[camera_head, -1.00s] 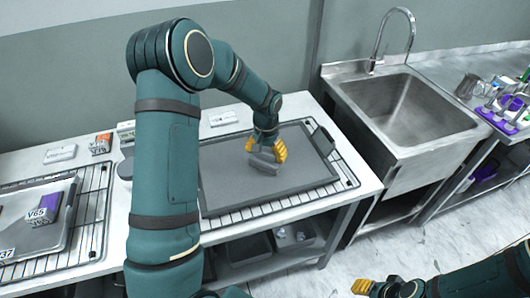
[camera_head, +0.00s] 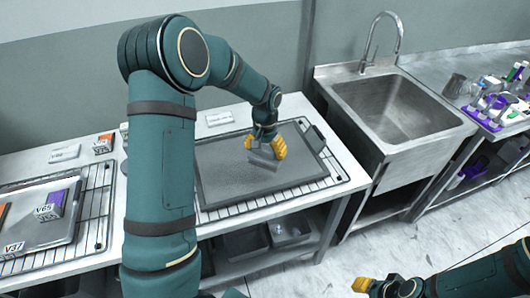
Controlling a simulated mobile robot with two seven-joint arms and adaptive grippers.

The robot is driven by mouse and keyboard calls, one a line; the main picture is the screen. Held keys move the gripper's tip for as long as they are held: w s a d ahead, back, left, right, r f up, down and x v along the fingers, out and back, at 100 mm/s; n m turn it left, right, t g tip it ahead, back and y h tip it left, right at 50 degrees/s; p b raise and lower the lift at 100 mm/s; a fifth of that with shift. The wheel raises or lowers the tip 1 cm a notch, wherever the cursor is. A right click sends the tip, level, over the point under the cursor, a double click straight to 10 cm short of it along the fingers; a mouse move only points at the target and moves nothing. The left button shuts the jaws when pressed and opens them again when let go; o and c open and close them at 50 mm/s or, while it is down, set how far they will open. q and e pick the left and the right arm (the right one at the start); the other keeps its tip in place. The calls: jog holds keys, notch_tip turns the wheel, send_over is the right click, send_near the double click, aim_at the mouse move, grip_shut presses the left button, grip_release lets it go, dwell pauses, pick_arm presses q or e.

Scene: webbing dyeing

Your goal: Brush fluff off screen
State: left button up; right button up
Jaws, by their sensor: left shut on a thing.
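The screen (camera_head: 225,181) is a flat grey panel in a dark frame, lying on a wire rack on the white table. My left gripper (camera_head: 264,147) has yellow fingertips and is shut on a grey brush (camera_head: 263,163). It holds the brush at the upper right part of the screen; whether the brush touches the surface I cannot tell. No fluff can be made out on the screen at this size. My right gripper (camera_head: 376,287) shows at the bottom edge, over the floor, away from the table; its jaw opening is unclear.
A wire rack (camera_head: 335,177) extends past the screen's edges. A metal sink (camera_head: 400,112) stands right of the table. Small boxes (camera_head: 103,143) stand along the table's back. Bottles crowd the right counter.

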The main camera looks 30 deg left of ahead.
pick_arm(q)
jog(key=shift+r+p, duration=0.95)
jog(key=shift+r, duration=0.8)
